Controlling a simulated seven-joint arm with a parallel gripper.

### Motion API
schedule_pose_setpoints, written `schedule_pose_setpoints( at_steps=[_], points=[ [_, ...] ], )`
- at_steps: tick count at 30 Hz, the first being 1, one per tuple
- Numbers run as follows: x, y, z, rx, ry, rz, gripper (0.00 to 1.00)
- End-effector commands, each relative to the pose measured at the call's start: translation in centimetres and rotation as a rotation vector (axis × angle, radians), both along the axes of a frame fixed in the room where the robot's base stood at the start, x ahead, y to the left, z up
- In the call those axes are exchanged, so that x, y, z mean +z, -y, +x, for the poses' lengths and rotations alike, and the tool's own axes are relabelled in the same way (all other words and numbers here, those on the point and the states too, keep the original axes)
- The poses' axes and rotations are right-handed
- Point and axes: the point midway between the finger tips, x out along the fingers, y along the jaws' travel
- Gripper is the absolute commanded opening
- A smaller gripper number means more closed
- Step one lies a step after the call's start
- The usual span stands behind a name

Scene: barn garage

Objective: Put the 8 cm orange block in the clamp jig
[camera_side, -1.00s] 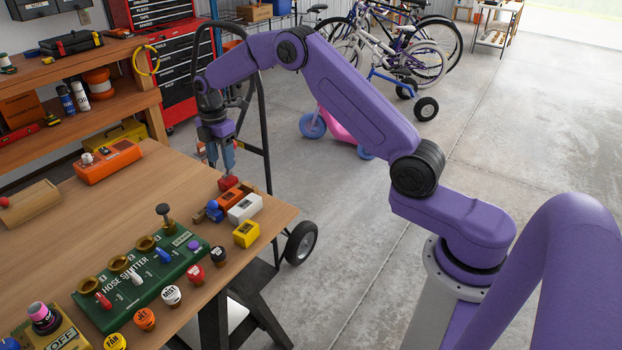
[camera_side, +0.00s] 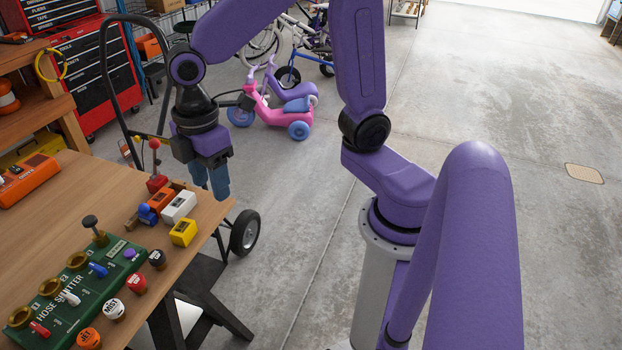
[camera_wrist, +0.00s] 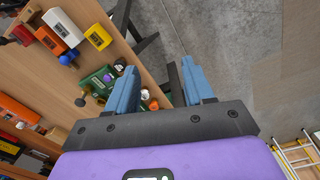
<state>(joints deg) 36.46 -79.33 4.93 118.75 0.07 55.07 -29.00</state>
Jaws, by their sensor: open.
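An orange block (camera_side: 161,199) lies near the table's right corner, between a blue knob (camera_side: 147,214) and a white block (camera_side: 179,206). It also shows in the wrist view (camera_wrist: 48,41). My gripper (camera_side: 212,192) hangs past the table's edge, right of the clamp, fingers down. In the wrist view its blue fingers (camera_wrist: 158,68) are apart with nothing between them.
A yellow block (camera_side: 183,232) sits near the table edge. The green hose splitter box (camera_side: 85,285) with knobs and levers is in front. An orange box (camera_side: 28,180) lies at the left. A black hand-truck frame (camera_side: 107,75) rises behind the table.

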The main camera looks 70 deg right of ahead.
Motion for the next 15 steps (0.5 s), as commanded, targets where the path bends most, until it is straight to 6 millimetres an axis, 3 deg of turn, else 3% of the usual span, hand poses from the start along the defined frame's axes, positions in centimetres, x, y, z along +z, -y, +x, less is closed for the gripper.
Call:
schedule_pose_setpoints(
  at_steps=[3,9,15],
  points=[
    [0.2,1.3,-5.1,-0.037,0.001,0.005,0.52],
    [-0.3,4.3,-12.0,-0.106,-0.002,0.013,0.52],
    [-1.0,6.4,-15.4,-0.148,-0.005,0.015,0.52]
  ],
)
